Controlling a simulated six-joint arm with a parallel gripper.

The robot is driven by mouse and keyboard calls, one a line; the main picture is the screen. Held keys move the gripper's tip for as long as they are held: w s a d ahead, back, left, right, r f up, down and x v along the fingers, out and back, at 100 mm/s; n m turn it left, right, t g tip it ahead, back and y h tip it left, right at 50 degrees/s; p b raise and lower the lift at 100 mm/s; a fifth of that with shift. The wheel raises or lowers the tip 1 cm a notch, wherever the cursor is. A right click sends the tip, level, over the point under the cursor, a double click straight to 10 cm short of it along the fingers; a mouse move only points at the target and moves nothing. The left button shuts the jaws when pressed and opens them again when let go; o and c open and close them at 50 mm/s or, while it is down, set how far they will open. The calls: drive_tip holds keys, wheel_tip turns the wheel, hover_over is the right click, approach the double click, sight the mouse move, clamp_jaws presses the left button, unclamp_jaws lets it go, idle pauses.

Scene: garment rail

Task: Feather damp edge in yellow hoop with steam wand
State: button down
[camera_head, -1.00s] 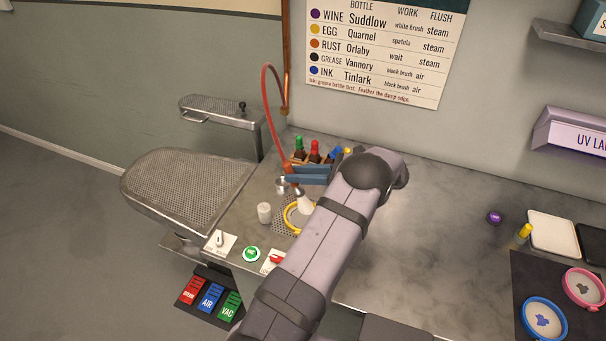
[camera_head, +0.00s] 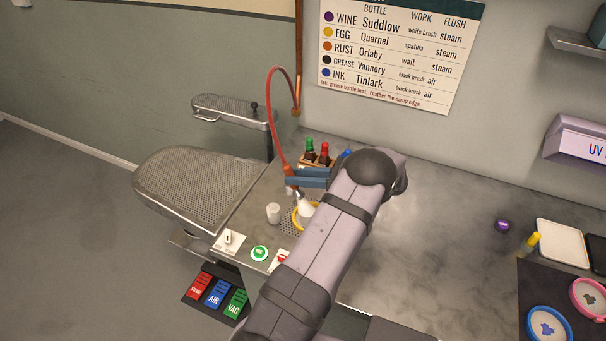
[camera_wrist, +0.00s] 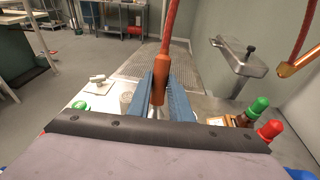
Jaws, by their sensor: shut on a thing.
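The steam wand (camera_head: 289,171) has an orange-brown grip and a red hose. It also shows in the wrist view (camera_wrist: 161,78). My gripper (camera_head: 307,177), with blue jaws, is shut on the wand's grip above the bench. The yellow hoop (camera_head: 296,222) lies flat on a perforated patch of the bench, just below the wand and partly hidden by my arm. A pale cone (camera_head: 306,199) shows over the hoop; I cannot tell whether it is steam or part of the wand. The damp edge inside the hoop cannot be made out.
A white cup (camera_head: 273,213) stands left of the hoop. Bottles with green (camera_head: 310,144) and red (camera_head: 325,150) caps stand behind. A green button (camera_head: 259,253) is in front. A perforated board (camera_head: 195,185) is at left. Pedals (camera_head: 214,294) sit below.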

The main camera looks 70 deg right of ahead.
drive_tip(key=shift+w+a, duration=0.15)
drive_tip(key=shift+a, duration=0.05)
drive_tip(key=shift+w+a+p, duration=0.15)
drive_tip(key=shift+a+p, duration=0.25)
drive_tip(key=shift+a, duration=0.1)
drive_tip(key=shift+w+a+p, duration=0.15)
drive_tip(key=shift+a+p, duration=0.25)
drive_tip(key=shift+a, duration=0.1)
drive_tip(key=shift+a, duration=0.15)
drive_tip(key=shift+s+a+p, duration=0.2)
drive_tip(key=shift+a+p, duration=0.1)
drive_tip(key=shift+a, duration=0.25)
drive_tip(key=shift+s+a+p, duration=0.2)
drive_tip(key=shift+a+p, duration=0.1)
drive_tip(key=shift+a, duration=0.2)
drive_tip(key=shift+s, duration=0.1)
drive_tip(key=shift+s+a+p, duration=0.3)
drive_tip(key=shift+s+a, duration=0.4)
drive_tip(key=shift+s, duration=0.15)
drive_tip(key=shift+s, duration=0.15)
drive_tip(key=shift+s, duration=1.1)
